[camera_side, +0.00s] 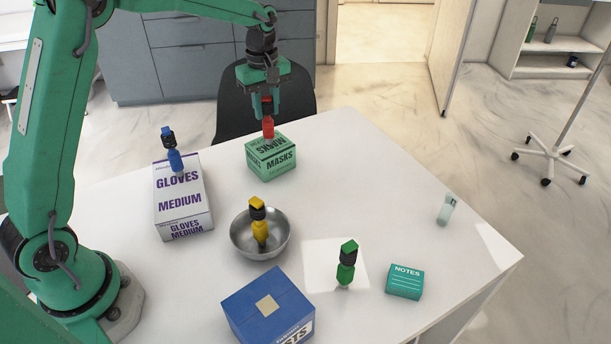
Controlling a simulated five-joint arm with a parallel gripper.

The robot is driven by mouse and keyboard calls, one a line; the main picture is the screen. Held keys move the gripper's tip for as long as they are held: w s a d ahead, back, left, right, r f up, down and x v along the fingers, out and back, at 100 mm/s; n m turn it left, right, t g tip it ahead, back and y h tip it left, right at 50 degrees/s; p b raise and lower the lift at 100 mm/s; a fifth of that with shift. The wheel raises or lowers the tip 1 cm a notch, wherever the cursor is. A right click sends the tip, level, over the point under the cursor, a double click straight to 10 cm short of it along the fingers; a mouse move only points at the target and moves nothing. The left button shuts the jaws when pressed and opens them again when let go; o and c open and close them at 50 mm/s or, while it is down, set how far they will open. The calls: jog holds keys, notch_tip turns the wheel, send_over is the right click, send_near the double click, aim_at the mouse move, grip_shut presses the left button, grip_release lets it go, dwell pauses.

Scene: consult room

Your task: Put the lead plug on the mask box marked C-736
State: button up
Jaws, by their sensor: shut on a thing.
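My gripper (267,114) is shut on a red lead plug (268,130) and points straight down. The red plug is upright over the back part of the green mask box (271,164). Its lower end meets the box top in the picture; I cannot tell if it touches or hovers just above. The box reads MASKS; no C-736 mark is legible. A blue plug (174,158) stands on the white gloves box (183,205). A yellow plug (259,228) stands in a metal bowl (282,246). A green plug (346,266) stands upright on the table.
A blue box (245,316) is at the front of the white table (360,190). A teal notes box (404,282) and a small pale bottle (446,209) are at the right. A dark chair (232,110) is behind the table. The table right of the mask box is clear.

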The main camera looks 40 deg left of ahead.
jog(key=shift+f, duration=0.15)
jog(key=o, duration=1)
jog(key=shift+c, duration=0.2)
notch_tip(320, 180, up, 12)
jog(key=shift+r, duration=0.2)
dwell(0.5)
